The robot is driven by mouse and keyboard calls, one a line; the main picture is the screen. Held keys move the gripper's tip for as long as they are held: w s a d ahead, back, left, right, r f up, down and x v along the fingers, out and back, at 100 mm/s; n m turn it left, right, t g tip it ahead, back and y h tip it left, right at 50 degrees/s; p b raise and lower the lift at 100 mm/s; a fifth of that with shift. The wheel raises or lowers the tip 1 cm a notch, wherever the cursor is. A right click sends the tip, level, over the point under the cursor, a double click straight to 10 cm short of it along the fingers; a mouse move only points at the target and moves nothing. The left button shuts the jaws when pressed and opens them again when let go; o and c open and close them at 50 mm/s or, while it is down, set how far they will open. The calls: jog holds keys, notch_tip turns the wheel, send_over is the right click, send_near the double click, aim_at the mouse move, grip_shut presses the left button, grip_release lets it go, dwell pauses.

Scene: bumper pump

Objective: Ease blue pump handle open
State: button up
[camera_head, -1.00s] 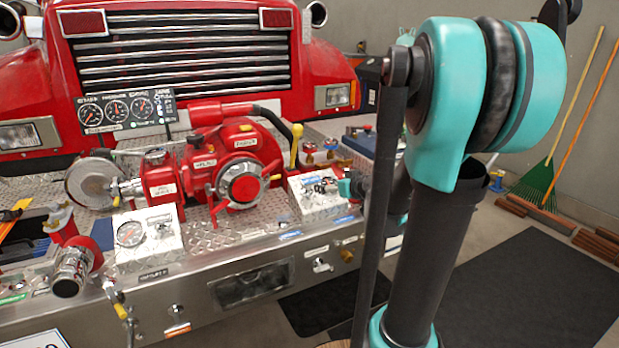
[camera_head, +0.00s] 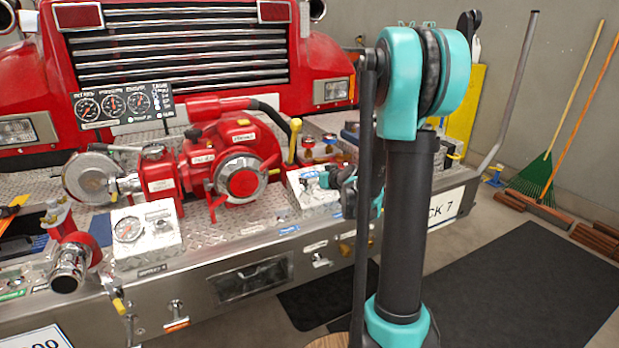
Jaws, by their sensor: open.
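A small silver control box (camera_head: 306,203) stands on the tread-plate bumper, to the right of the red pump (camera_head: 240,150). A small blue part (camera_head: 324,180) shows at the top of this box and may be the blue handle; it is too small to be sure. My gripper (camera_head: 333,178) is open and sits right at it, coming in from the right. I cannot tell whether its fingers touch the blue part. My wrist and forearm hide the area to the right of the box.
A yellow-knobbed lever (camera_head: 294,142) rises close behind the box.

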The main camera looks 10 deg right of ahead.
aim_at(311, 176)
jog(key=shift+x, duration=2.95)
jog(key=shift+c, duration=0.3)
